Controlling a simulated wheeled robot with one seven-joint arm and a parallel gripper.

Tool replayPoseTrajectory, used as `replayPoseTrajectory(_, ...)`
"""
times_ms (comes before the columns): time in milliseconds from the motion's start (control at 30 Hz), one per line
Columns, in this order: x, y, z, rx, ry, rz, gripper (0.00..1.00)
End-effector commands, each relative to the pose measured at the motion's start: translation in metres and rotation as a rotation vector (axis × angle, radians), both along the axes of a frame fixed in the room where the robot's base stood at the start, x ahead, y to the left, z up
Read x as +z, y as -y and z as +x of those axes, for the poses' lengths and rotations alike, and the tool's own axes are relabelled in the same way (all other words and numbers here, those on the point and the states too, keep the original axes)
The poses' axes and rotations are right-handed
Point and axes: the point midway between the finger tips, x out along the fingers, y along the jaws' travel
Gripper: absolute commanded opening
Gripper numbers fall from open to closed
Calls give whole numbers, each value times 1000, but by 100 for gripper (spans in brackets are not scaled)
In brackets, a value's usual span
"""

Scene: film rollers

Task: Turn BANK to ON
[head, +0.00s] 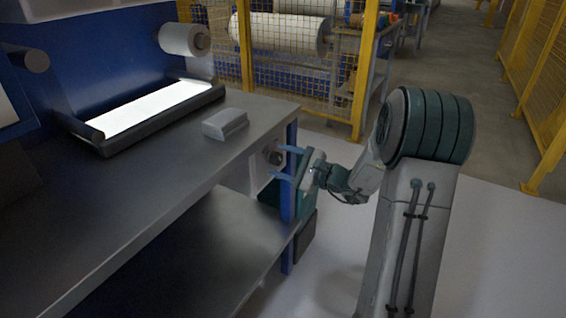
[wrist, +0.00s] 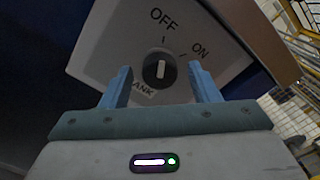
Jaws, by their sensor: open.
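The BANK switch is a dark round knob (wrist: 159,70) with a white pointer line, on a pale panel (wrist: 120,60). The pointer line looks lined up with the tick under OFF; the ON tick lies up and to the right. The word BANK is partly hidden behind my left finger. In the head view the knob (head: 272,157) sits on the end of the bench, below its top. My gripper (head: 279,161) is open, its two blue fingers pointing at the panel. In the wrist view the gripper (wrist: 160,72) has a finger on each side of the knob, with visible gaps; contact is not seen.
The metal bench (head: 150,165) with a lower shelf stands at left, a blue post (head: 289,190) close by my gripper. A grey block (head: 225,123) and a lit panel (head: 150,108) are on top. Yellow mesh fencing (head: 300,60) stands behind. The floor at right is clear.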

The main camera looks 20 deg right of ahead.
Motion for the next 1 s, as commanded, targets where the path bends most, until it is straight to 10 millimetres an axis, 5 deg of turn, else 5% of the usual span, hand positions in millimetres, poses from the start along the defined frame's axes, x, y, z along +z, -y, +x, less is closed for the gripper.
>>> replayPoseTrajectory(67,0,0,0,0,0,0,55)
replayPoseTrajectory(233,0,0,0,0,0,0,11)
replayPoseTrajectory(1000,5,0,-1,1,-234,234,11)
